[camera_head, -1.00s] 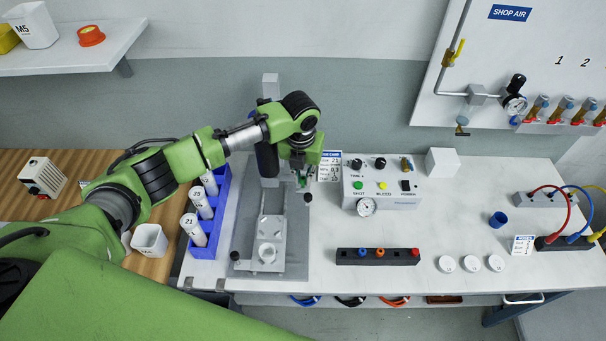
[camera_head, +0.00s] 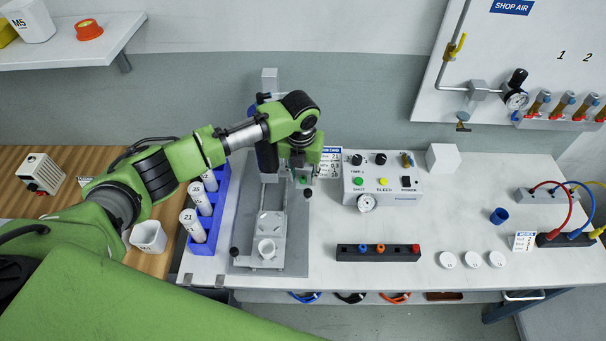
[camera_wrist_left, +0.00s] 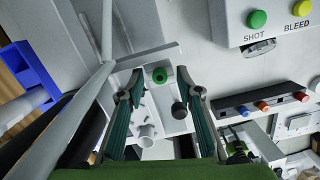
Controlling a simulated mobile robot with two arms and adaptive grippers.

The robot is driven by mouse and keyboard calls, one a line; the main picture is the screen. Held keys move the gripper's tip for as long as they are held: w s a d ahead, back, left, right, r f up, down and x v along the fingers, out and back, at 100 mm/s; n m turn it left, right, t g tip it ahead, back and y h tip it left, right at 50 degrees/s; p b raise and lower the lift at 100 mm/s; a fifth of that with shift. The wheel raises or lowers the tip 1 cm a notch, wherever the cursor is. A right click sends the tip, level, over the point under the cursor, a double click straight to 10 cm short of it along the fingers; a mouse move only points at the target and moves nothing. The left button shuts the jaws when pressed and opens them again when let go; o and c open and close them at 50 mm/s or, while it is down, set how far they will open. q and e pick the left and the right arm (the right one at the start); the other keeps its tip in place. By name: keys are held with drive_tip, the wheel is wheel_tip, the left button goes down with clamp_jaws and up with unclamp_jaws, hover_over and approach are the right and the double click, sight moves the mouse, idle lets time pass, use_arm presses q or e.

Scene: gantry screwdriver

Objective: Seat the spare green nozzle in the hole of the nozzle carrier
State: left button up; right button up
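The green nozzle (camera_wrist_left: 159,75) shows in the left wrist view as a green ring with a dark centre. It is at a pale block (camera_wrist_left: 150,92), apparently the nozzle carrier; how deep it sits cannot be told. My left gripper (camera_wrist_left: 159,82) is open, with one finger on each side of the nozzle and visible gaps between. In the head view the left gripper (camera_head: 302,172) points down over the gantry, and the wrist hides most of the carrier and nozzle. My right gripper is not in view.
The gantry base (camera_head: 293,262) stands below the gripper. A black nozzle rack (camera_head: 345,254) holds blue, orange and red nozzles. A control box (camera_head: 400,197) stands to the right and a blue rack (camera_head: 203,249) with cartridges to the left. A black knob (camera_wrist_left: 180,110) is close to the right-hand finger.

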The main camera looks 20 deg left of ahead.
sight(302, 187)
use_arm(q)
wheel_tip(302, 187, up, 12)
drive_tip(key=s, duration=0.1)
drive_tip(key=shift+s+f, duration=0.15)
drive_tip(key=shift+s, duration=0.05)
drive_tip(key=shift+f, duration=0.1)
idle(0.6)
